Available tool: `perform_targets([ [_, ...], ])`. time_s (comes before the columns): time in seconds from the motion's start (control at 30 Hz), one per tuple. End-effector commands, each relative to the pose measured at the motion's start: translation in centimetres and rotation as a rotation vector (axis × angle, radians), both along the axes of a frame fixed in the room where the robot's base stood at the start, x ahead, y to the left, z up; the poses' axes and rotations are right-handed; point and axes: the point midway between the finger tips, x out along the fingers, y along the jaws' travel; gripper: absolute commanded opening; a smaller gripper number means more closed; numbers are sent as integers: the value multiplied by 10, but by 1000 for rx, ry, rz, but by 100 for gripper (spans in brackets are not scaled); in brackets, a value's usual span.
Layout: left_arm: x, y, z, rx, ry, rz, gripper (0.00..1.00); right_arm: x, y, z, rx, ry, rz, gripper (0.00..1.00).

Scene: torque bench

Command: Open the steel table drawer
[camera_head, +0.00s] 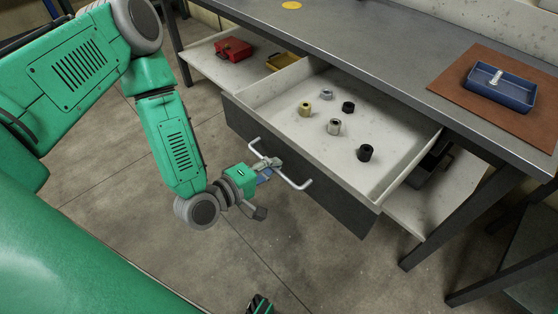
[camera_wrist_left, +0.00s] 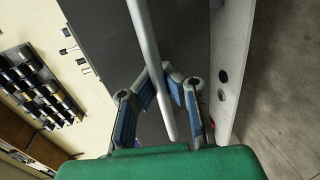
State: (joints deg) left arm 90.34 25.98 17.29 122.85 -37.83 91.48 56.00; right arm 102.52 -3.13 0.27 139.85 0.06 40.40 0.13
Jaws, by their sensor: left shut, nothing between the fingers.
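The steel table (camera_head: 370,50) has its drawer (camera_head: 340,205) pulled out, with the light interior exposed. The drawer front is dark and carries a grey bar handle (camera_head: 297,184). My left gripper (camera_head: 268,164) is at the left part of the handle, with its fingers shut. In the left wrist view, the handle bar (camera_wrist_left: 150,50) runs lengthwise past the blue-padded fingers of my left gripper (camera_wrist_left: 168,75). The fingertips come together beside the bar; I cannot tell whether they touch it. My right gripper is not in view.
Several small metal and black cylindrical parts (camera_head: 334,127) lie in the drawer. A blue tray (camera_head: 500,88) sits on a brown mat (camera_head: 455,90) on the tabletop. A red box (camera_head: 233,49) stands on the lower shelf at left. The floor before the drawer is clear.

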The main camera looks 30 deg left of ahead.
Motion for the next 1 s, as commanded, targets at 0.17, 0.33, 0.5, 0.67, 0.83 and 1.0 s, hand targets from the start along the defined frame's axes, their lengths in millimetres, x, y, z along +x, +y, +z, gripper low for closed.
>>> perform_targets([
  [0.17,2,8,0,10,-7,18,0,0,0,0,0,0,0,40],
  [0.33,2,8,0,10,-8,18,0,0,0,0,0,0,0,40],
  [0.5,2,6,0,8,-6,14,31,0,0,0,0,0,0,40],
  [0.67,1,2,1,7,-5,10,31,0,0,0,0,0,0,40],
  [0.83,-3,1,1,6,-2,7,31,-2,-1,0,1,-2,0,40],
  [1.0,-23,9,5,5,2,8,31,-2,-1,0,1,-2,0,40],
])
